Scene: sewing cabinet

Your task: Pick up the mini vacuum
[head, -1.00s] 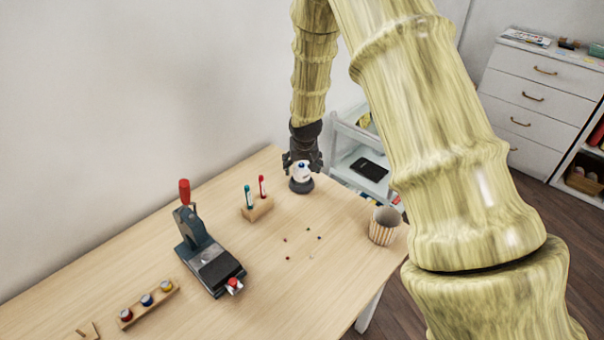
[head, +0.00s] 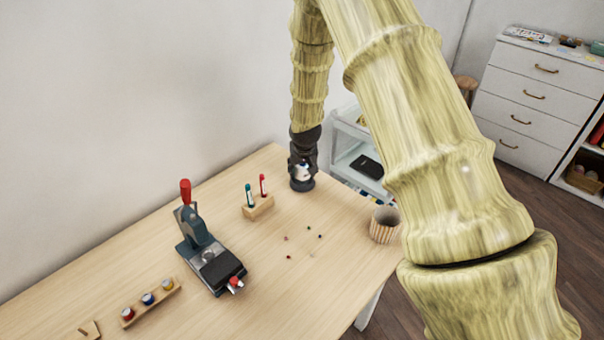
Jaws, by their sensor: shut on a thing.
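The mini vacuum (head: 302,183) is a small round device with a white top and a dark grey base. It stands upright at the far end of the wooden table, near its back corner. My gripper (head: 303,168) is dark and points down over it from above. Its fingers are shut on the vacuum's upper part and hide some of the white top. The base appears to be on or very close to the table top; I cannot tell whether there is a gap.
A wooden block with two pens (head: 257,206) stands left of the vacuum. A red-handled press (head: 208,258) is nearer. A striped cup (head: 384,226) stands at the right edge. Small dark bits (head: 308,228) lie mid-table. A white cart (head: 345,150) stands behind.

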